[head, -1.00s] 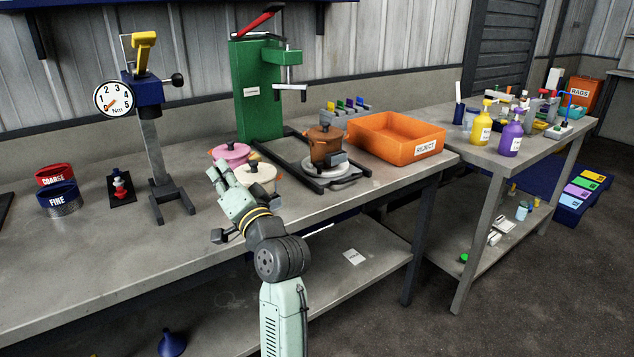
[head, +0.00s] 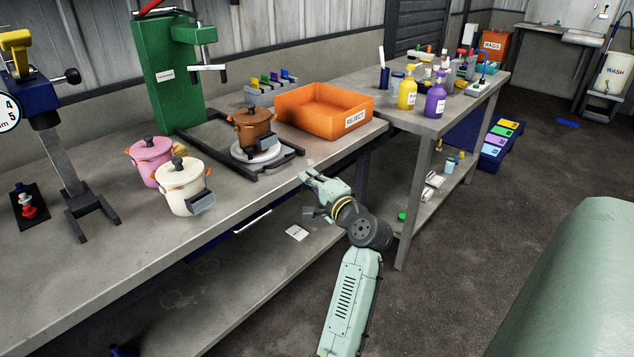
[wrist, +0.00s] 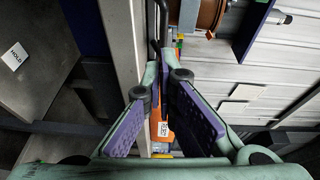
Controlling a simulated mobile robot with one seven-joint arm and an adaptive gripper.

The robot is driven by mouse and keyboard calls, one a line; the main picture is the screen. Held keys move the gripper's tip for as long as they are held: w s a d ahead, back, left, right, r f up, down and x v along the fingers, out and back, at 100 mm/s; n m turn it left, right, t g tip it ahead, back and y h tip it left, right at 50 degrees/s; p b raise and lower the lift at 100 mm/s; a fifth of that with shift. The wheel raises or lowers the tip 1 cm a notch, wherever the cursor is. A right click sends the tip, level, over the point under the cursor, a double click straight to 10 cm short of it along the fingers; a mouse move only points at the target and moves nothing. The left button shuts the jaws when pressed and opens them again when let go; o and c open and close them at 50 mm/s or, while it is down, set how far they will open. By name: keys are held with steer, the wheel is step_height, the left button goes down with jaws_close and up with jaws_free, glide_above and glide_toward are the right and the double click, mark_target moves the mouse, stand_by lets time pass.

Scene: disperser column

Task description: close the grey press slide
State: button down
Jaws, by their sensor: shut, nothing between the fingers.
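The green press (head: 168,80) stands at the back of the bench. A dark flat frame (head: 279,166) runs forward from its foot towards the front edge. A pale grey round plate (head: 242,157) sits within the frame, forward of the press column, and carries a brown lidded pot (head: 254,130). I take this plate as part of the press slide; its handle cannot be made out. My gripper (head: 305,177) is shut and empty, by the bench's front edge, right of the frame's front end. In the wrist view, my fingers (wrist: 161,68) point along that edge; the brown pot (wrist: 207,14) is at the top.
The orange reject bin (head: 291,108) stands right of the press. A pink pot (head: 149,168) and a cream pot (head: 180,195) stand left of the frame. A lower shelf holds a white card (head: 296,233). The floor (head: 455,225) right of my arm is clear.

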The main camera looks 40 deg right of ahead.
mark_target(279, 163)
steer(key=w, duration=0.1)
steer(key=w+p, duration=0.1)
steer(key=w, duration=0.1)
steer(key=w+a, duration=0.1)
steer(key=w, duration=0.1)
steer(key=shift+w, duration=0.25)
steer(key=shift+w+a+f+p, duration=0.15)
steer(key=shift+w+a+p, duration=0.1)
steer(key=shift+w+p, duration=0.15)
steer(key=w, duration=0.4)
steer(key=shift+w+a, duration=0.15)
